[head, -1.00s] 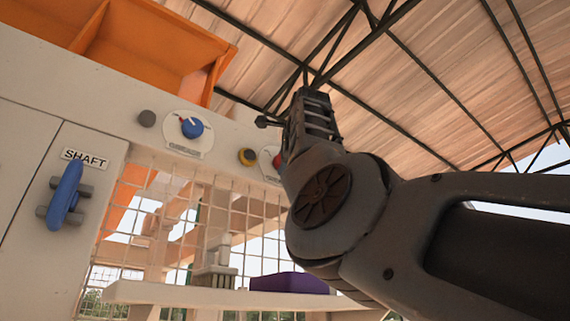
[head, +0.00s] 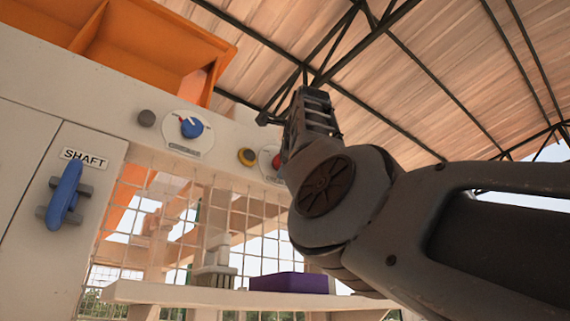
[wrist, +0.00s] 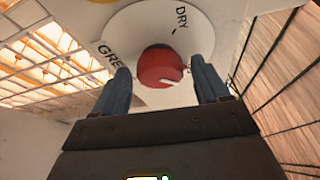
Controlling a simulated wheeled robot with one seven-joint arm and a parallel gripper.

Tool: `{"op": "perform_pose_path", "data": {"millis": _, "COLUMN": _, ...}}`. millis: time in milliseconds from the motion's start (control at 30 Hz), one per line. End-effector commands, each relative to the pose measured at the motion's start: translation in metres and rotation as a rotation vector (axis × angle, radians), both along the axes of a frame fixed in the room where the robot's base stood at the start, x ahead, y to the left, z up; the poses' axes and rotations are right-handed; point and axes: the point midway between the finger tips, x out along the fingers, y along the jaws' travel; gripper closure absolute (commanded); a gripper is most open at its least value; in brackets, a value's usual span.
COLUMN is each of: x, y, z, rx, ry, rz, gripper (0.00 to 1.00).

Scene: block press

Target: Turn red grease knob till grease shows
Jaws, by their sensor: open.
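The red knob (wrist: 161,66) sits on a round white dial plate in the wrist view, with a white pointer mark at its lower right. The plate reads "DRY" at the top right and "GRE..." at the left, the rest hidden. My gripper (wrist: 163,80) is open, with one blue finger on each side of the knob and gaps showing between.
A blue knob (head: 191,127), a grey button (head: 147,118) and a yellow button (head: 247,157) are on the same panel. A blue shaft handle (head: 65,194) is at the left. A purple block (head: 290,282) lies on the ledge below, before wire mesh.

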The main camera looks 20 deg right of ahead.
Motion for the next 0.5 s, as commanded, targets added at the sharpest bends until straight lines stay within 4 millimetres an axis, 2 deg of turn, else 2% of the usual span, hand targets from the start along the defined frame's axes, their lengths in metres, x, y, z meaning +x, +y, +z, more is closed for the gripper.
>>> {"op": "perform_pose_path", "data": {"millis": 267, "x": -0.008, "y": 0.001, "z": 0.000, "rx": 0.000, "ry": -0.004, "rz": 0.000, "gripper": 0.26}}
{"op": "perform_pose_path", "data": {"millis": 500, "x": -0.045, "y": 0.004, "z": -0.001, "rx": 0.002, "ry": -0.006, "rz": -0.001, "gripper": 0.26}}
